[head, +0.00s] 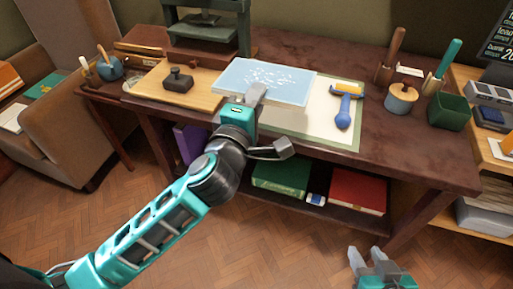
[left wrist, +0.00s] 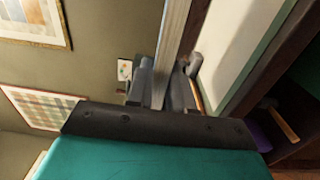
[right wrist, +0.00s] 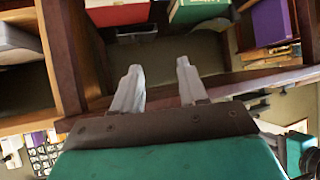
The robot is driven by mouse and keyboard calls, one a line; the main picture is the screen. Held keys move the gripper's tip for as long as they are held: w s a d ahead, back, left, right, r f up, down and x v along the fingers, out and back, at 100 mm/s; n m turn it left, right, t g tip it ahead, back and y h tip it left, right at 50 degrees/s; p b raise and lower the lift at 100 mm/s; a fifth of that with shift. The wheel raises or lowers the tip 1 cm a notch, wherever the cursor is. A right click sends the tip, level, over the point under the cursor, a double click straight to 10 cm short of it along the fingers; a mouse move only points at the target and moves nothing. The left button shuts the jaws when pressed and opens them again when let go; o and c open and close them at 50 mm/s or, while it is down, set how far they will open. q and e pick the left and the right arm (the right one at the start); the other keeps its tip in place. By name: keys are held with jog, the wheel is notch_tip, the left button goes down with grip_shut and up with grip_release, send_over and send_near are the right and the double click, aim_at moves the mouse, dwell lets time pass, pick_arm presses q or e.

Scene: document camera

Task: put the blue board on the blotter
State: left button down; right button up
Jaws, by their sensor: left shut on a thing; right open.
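The light blue board (head: 265,80) with white speckles lies roughly flat over the left part of the blotter. The blotter (head: 335,112) is a cream sheet with a green border on the table. My left gripper (head: 254,94) is shut on the board's front edge. In the left wrist view the board (left wrist: 174,35) shows edge-on between the fingers, beside the pale blotter (left wrist: 238,40). Whether the board touches the blotter I cannot tell. My right gripper (head: 366,256) is open and empty, low in front of the table; its fingers also show in the right wrist view (right wrist: 158,88).
A wooden board (head: 200,97) with a dark block (head: 178,80) is at left. A green press (head: 208,35) stands behind. A lidded pot (head: 401,98) and green box (head: 449,111) stand right.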

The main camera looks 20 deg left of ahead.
pick_arm(q)
notch_tip(320, 180, down, 13)
jog(key=b, duration=0.7)
jog(key=shift+r, duration=0.15)
jog(key=c, duration=1)
grip_release()
